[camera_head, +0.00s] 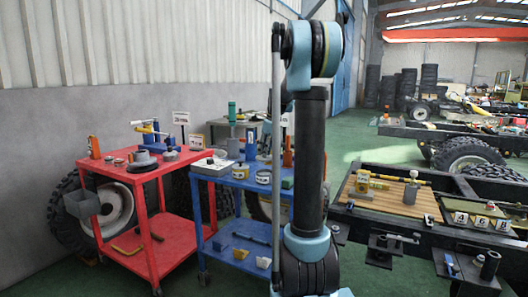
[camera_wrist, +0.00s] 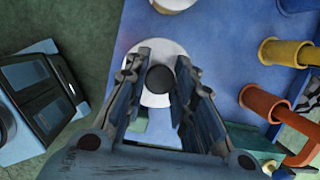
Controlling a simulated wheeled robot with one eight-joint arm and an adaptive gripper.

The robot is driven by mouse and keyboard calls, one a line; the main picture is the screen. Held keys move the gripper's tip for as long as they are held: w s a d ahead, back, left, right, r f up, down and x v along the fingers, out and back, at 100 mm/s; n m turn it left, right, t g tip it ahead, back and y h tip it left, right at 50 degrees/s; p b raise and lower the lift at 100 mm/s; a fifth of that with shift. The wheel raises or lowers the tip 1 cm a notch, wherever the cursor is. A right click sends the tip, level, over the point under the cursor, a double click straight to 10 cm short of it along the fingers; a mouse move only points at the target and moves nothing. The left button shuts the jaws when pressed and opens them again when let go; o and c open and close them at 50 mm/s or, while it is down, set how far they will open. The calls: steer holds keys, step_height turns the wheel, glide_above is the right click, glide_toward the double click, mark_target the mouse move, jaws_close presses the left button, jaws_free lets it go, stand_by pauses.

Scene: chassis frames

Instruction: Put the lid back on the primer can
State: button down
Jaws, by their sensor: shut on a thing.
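In the wrist view, my gripper (camera_wrist: 162,62) has its two fingers on either side of a pale round lid (camera_wrist: 158,48) with a dark round knob (camera_wrist: 160,78). The gripper is shut on the lid, over a blue cart top (camera_wrist: 225,50). What lies directly under the lid is hidden. In the head view, a pale labelled can (camera_head: 263,178) and another small can (camera_head: 239,173) stand on the blue cart; I cannot tell which is the primer can. My gripper cannot be made out there, with my arm across the middle.
A red cart (camera_head: 118,172) with tools stands left of the blue cart. A wooden board (camera_head: 395,200) lies on the bench at right.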

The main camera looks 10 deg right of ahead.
mark_target(265, 161)
steer(key=shift+s+f, duration=0.1)
steer(key=shift+f, duration=2.7)
steer(key=shift+f, duration=0.1)
stand_by(0.3)
steer(key=c, duration=1.3)
jaws_free()
steer(key=o, duration=0.5)
steer(key=shift+r, duration=3.55)
